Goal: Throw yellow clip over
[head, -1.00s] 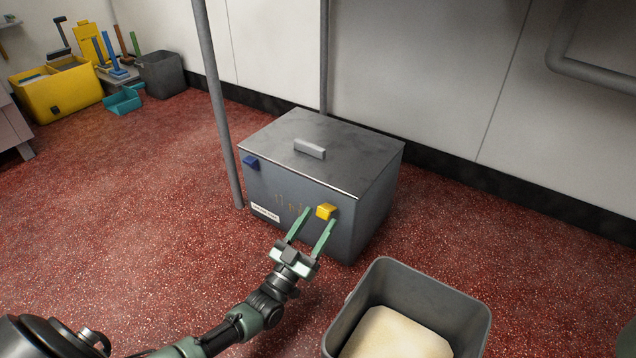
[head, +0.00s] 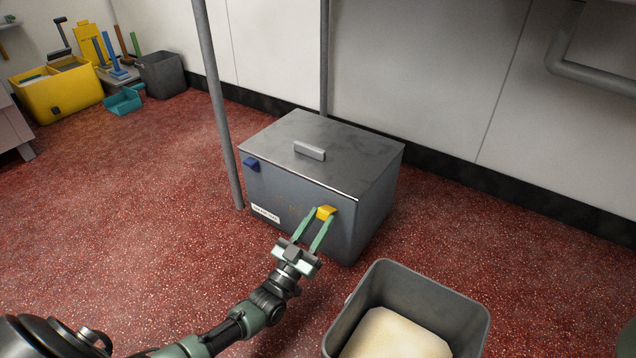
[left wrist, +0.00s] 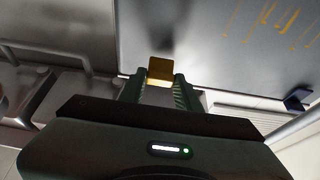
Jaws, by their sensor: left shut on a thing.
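The yellow clip (head: 326,212) sits on the front face of the grey lidded box (head: 345,160), near its right end and just below the lid's edge. My left gripper (head: 320,220) reaches it from the front, and its green fingers are shut on the clip. In the left wrist view the yellow clip (left wrist: 160,68) shows between the fingertips (left wrist: 158,80). A blue clip (head: 251,163) is at the left end of the same front face; it also shows in the left wrist view (left wrist: 297,98). My right gripper is not in view.
A grey bin (head: 470,305) with pale dough stands close on the right of my left arm. A thin grey post (head: 218,100) rises beside the box's left corner. Yellow crate (head: 60,97) and a dark bin (head: 162,75) stand far left. Red floor left of the box is clear.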

